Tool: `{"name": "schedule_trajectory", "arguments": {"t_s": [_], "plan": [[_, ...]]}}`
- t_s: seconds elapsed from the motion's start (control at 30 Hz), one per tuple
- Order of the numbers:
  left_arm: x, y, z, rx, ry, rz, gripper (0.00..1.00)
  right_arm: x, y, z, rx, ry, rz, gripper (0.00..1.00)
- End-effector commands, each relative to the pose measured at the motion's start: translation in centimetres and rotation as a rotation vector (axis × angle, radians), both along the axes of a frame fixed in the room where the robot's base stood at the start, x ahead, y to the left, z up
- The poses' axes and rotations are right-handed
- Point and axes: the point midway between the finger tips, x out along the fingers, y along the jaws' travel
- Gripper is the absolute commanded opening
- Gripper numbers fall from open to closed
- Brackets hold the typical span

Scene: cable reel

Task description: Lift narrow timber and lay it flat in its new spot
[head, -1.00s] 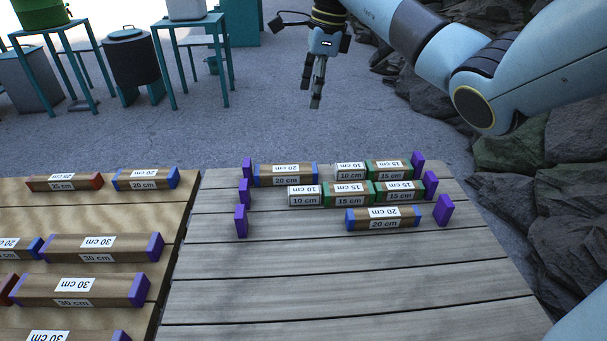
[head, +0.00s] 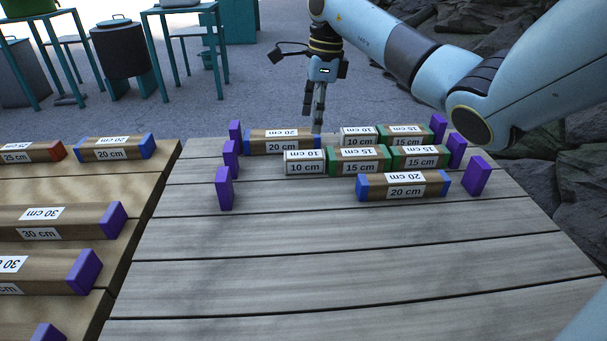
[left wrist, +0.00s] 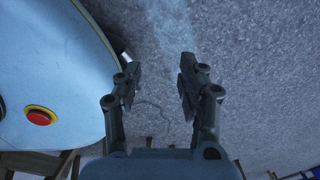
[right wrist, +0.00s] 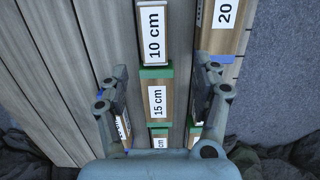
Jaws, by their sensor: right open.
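Timber pieces with length labels lie in three rows between purple end blocks. The back row has a blue-ended 20 cm piece (head: 283,141), a pale 10 cm piece (head: 358,136) and a green-ended 15 cm piece (head: 405,135). The middle row has a pale 10 cm piece (head: 304,163) and two green-ended 15 cm pieces (head: 359,161). The front row has one blue-ended 20 cm piece (head: 404,186). My right gripper (head: 317,125) is open and empty above the rows; the right wrist view shows a 15 cm piece (right wrist: 157,98) between its fingers. My left gripper (left wrist: 159,75) is open and empty over the ground.
A second table at left holds more timber, including a blue-ended 20 cm piece (head: 115,148) and purple-ended 30 cm pieces (head: 58,221). The near planks of the right table (head: 330,265) are clear. Rocks (head: 580,150) lie beyond its right side.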

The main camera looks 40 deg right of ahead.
Motion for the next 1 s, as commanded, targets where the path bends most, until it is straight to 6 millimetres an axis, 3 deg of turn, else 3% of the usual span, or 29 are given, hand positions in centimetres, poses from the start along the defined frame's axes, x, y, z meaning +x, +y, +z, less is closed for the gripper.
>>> {"name": "schedule_trajectory", "arguments": {"t_s": [0.17, 0.4, 0.57, 0.8, 1.0], "plan": [[-0.2, 0.0, -0.4, 0.000, 0.006, 0.000, 0.40, 0.1, 0.2, -1.6, 0.001, 0.002, -0.001, 0.65], [0.0, 0.1, -1.0, 0.001, 0.010, 0.000, 0.40, 0.4, 0.7, -5.4, 0.002, 0.001, 0.000, 0.65], [0.6, 0.6, -1.1, 0.007, 0.001, -0.003, 0.40, 0.5, 1.0, -6.5, 0.001, 0.001, 0.000, 0.65], [0.1, 1.3, -1.8, 0.016, 0.020, -0.005, 0.40, 0.7, 2.2, -10.1, 0.001, 0.003, -0.001, 0.65], [0.5, 1.2, -1.7, 0.014, 0.011, -0.006, 0.40, 0.8, 2.3, -10.7, -0.001, -0.001, 0.001, 0.65]]}}
